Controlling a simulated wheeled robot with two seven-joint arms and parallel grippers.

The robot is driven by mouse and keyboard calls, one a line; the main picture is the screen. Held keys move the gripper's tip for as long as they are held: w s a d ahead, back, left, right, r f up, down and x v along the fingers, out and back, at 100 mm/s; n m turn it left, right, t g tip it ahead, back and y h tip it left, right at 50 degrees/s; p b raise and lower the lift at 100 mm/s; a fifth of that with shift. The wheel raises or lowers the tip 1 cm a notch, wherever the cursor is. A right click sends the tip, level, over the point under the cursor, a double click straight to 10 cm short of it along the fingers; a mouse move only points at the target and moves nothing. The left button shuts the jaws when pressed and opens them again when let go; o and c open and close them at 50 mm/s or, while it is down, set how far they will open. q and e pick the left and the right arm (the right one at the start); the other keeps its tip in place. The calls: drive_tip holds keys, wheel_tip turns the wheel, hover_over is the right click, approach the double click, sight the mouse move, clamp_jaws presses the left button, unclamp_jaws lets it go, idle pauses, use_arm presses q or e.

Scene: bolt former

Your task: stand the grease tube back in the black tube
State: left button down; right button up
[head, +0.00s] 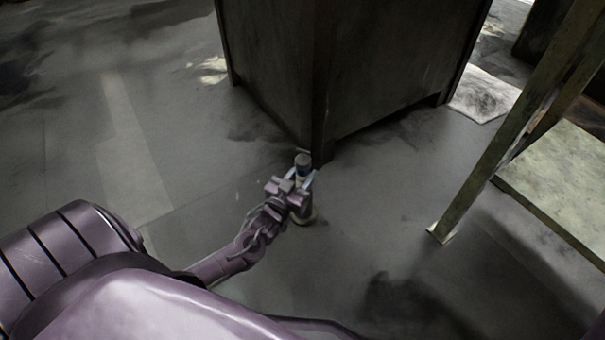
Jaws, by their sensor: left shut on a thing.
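My left gripper (303,181) is shut on the grease tube (303,161), in the middle of the head view. The tube looks upright, with a dark grey top and a paler band just under it. My gripper hides its middle part. Below the gripper a brownish round part with a pale rim (304,219) shows near the floor. I cannot tell whether this is the tube's lower end or a separate holder. I cannot make out the black tube for certain. My right gripper is not in view.
A large dark cabinet (385,60) stands just behind the gripper, its near corner close to the tube. A slanting metal post (495,125) and a pale platform (560,185) stand at right. The grey floor (400,225) between is clear.

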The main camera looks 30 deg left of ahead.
use_arm(q)
drive_tip(key=shift+f+b, duration=0.35)
drive_tip(key=shift+f, duration=0.2)
drive_tip(key=c, duration=1)
unclamp_jaws()
drive_tip(key=shift+c, duration=0.2)
drive_tip(key=shift+o, duration=0.9)
drive_tip(key=shift+f, duration=0.1)
drive_tip(key=shift+f, duration=0.1)
